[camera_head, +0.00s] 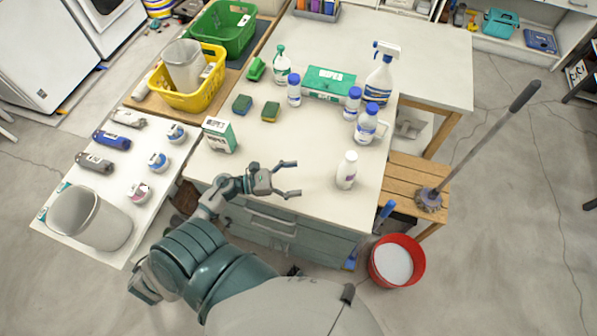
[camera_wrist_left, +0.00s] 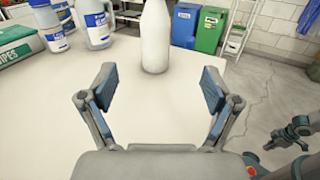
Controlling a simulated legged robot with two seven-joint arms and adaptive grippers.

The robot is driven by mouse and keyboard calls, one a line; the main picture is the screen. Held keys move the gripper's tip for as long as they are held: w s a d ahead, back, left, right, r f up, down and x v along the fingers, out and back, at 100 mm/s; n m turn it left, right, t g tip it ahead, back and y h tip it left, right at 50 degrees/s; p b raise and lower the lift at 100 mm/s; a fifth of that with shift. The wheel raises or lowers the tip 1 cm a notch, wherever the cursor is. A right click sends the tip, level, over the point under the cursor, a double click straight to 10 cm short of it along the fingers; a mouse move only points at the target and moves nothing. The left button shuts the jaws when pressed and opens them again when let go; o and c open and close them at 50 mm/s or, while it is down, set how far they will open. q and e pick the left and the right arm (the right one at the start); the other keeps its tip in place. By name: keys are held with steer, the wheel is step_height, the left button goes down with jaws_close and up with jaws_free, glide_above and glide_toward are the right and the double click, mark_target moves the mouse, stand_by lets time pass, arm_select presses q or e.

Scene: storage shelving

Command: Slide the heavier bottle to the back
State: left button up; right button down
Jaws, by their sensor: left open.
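A white bottle (camera_head: 347,170) stands upright near the front right of the white counter (camera_head: 300,150). It also shows in the left wrist view (camera_wrist_left: 155,38), straight ahead of the fingers, its top cut off. Farther back stand a blue-capped jug (camera_head: 367,124), a blue-capped bottle (camera_head: 352,103), another blue-capped bottle (camera_head: 294,90) and a white spray bottle (camera_head: 381,80). A pump bottle (camera_head: 281,66) is at the back left. Which is heavier cannot be seen. My left gripper (camera_head: 294,179) is open and empty, left of the white bottle and apart from it.
A green wipes box (camera_head: 329,83) lies among the back bottles. Two sponges (camera_head: 270,111) and a small carton (camera_head: 219,135) sit on the left. A red bucket (camera_head: 397,260) and a mop (camera_head: 430,198) stand right of the counter. The counter's middle is clear.

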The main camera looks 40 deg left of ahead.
arm_select(q)
steer(key=shift+s+a, duration=0.1)
steer(key=shift+a, duration=0.45)
steer(key=shift+w+a+f, duration=0.25)
steer(key=shift+a, duration=0.2)
steer(key=shift+w+d, duration=0.15)
steer(key=shift+w, duration=0.05)
steer(key=p, duration=0.2)
glide_toward(339, 170)
steer(key=shift+x, duration=1.15)
steer(key=p+x, duration=0.1)
steer(key=x, duration=0.9)
steer(key=shift+w+f+p, duration=0.15)
steer(key=shift+f+p, duration=0.1)
steer(key=shift+p, duration=0.15)
steer(key=shift+w+d, duration=0.1)
steer(key=shift+w, duration=0.05)
steer(key=shift+d, duration=0.35)
arm_select(e)
steer(key=s, duration=0.1)
steer(key=s+r, duration=0.2)
steer(key=s, duration=0.1)
steer(key=shift+d, duration=0.35)
